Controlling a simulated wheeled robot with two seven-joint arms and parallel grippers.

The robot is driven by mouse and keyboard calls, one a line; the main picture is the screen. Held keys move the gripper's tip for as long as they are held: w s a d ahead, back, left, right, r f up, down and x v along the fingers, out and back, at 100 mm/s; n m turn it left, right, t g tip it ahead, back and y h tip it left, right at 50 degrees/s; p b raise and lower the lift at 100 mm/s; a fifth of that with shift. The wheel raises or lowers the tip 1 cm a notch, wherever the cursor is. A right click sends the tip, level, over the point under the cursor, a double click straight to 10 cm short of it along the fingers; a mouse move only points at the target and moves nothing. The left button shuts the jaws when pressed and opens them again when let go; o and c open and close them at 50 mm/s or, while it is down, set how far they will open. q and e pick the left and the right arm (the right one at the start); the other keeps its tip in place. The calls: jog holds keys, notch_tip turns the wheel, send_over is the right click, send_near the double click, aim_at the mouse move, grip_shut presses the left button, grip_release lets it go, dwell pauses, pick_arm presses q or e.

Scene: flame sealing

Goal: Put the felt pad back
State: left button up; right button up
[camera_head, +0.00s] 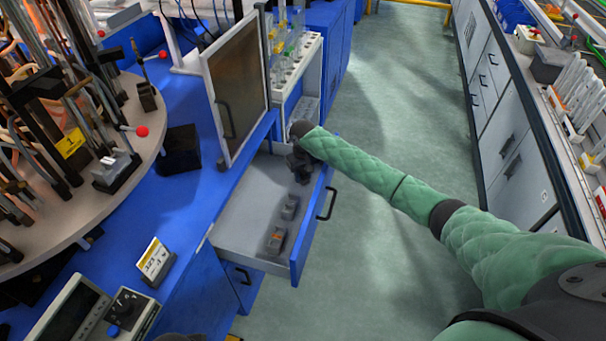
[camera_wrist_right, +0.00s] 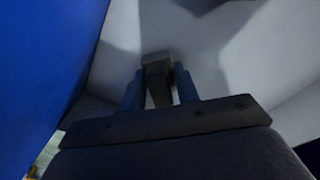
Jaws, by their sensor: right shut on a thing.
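My right gripper (camera_head: 301,172) reaches down into the open drawer (camera_head: 240,222) at its far end. In the right wrist view its two fingers (camera_wrist_right: 160,90) are closed on a small dark grey block, which I take to be the felt pad (camera_wrist_right: 156,66). The pad is inside the drawer's walls, close to the pale floor; I cannot tell whether it touches it. In the head view the arm mostly hides the pad.
Two grey blocks, one farther (camera_head: 290,207) and one nearer (camera_head: 276,240), lie in the drawer. A framed panel door (camera_head: 235,90) stands above the drawer's left side. A round table (camera_head: 140,110) with tools is at left. The green floor (camera_head: 400,100) is clear.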

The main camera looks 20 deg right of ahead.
aim_at(303, 172)
jog(key=shift+f, duration=0.1)
pick_arm(q)
jog(key=shift+a, duration=0.15)
pick_arm(e)
jog(key=o, duration=0.9)
jog(key=shift+o, duration=0.2)
notch_tip(303, 172, up, 11)
jog(key=shift+r+b, duration=0.1)
jog(key=shift+b, duration=0.6)
pick_arm(q)
jog(key=shift+w+d+f, duration=0.25)
jog(key=shift+d+f, duration=0.25)
jog(key=shift+f, duration=0.05)
jog(key=shift+w+d+f, duration=0.2)
jog(key=shift+d+f, duration=0.3)
jog(key=shift+f, duration=0.05)
pick_arm(e)
jog(key=shift+r, duration=0.55)
jog(key=shift+f, duration=0.1)
